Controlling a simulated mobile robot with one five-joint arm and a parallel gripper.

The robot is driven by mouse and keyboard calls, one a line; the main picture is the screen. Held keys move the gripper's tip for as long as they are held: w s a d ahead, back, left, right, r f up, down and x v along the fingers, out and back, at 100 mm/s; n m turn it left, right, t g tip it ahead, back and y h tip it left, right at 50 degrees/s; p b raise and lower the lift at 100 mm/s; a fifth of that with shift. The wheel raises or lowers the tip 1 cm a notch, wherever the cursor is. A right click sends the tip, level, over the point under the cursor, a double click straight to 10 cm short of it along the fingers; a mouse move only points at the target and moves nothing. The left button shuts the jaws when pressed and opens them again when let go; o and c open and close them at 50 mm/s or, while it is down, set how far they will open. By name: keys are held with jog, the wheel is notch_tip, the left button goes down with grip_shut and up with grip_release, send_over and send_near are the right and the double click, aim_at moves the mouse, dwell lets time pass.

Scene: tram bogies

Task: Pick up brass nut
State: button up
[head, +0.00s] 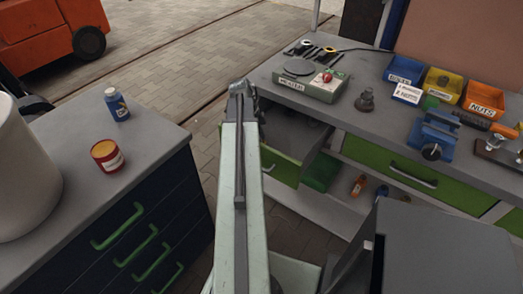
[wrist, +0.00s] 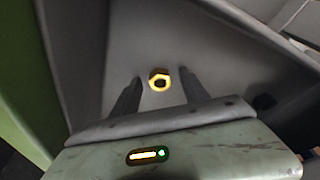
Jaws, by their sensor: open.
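The brass nut (wrist: 159,80) shows in the wrist view as a small golden hexagonal ring with a dark hole. It lies on a grey surface that looks like the inside of a drawer. My gripper (wrist: 160,78) is open, with one dark finger on each side of the nut in the picture. A gap shows between each finger and the nut. I cannot tell how far the fingertips are above the surface. In the head view my gripper (head: 243,88) is at the end of the pale arm, near the open drawer (head: 318,152); the nut is not visible there.
A workbench (head: 330,112) on the right carries a grey device (head: 312,84), a blue vise (head: 434,135) and small bins, one orange bin (head: 486,98) labelled NUTS. A dark cabinet (head: 130,220) with green handles stands left, holding a red-yellow can (head: 107,156) and a blue bottle (head: 116,104).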

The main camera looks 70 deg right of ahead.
grip_shut()
jog(key=shift+r+p, duration=0.15)
jog(key=shift+p, duration=0.15)
